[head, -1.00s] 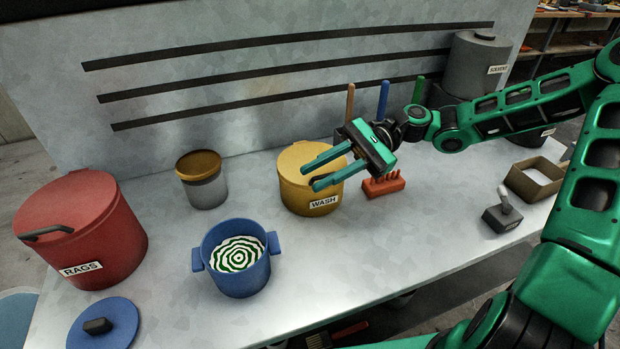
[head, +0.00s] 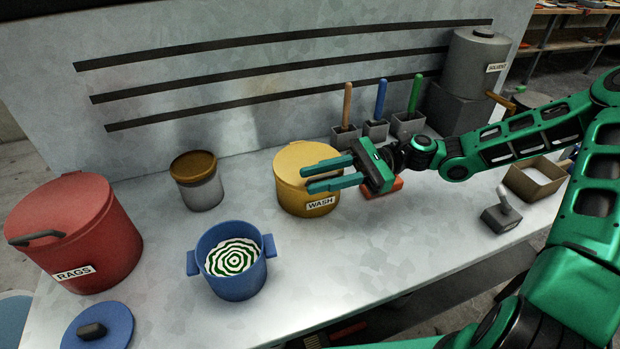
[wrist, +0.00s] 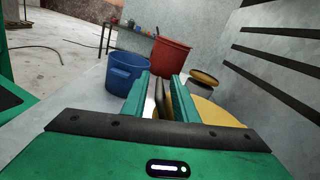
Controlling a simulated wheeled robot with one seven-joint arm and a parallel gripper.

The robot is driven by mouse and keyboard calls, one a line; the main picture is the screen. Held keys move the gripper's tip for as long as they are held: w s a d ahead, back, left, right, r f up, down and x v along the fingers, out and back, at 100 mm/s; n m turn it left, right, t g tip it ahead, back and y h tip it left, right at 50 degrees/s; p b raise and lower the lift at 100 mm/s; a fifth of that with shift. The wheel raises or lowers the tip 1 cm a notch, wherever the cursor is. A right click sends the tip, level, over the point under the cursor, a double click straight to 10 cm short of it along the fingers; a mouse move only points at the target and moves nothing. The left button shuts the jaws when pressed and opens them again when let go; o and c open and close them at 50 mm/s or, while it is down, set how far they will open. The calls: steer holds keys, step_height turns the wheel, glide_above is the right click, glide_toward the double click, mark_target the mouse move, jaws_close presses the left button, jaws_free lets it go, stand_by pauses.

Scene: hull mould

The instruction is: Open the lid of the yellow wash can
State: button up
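The yellow wash can (head: 296,202), labelled WASH, stands upright on the bench with its yellow lid (head: 298,156) on. My gripper (head: 306,179) reaches in from the right, its two green fingers level and apart over the front right of the lid. In the wrist view my gripper (wrist: 161,76) has a gap between its fingers. A dark bar (wrist: 163,104), which looks like the lid's handle, shows in that gap, with the yellow lid (wrist: 212,113) to the right. I cannot tell whether a finger touches the bar. The fingers hide part of the lid.
A blue pot (head: 237,280) and a lidded grey jar (head: 202,192) stand left of the can, with a red RAGS bin (head: 80,235) beyond. A red brush (head: 385,188) lies right of it, under my gripper. Tool holders (head: 375,130) stand behind.

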steer(key=shift+x, duration=1.15)
jaws_close()
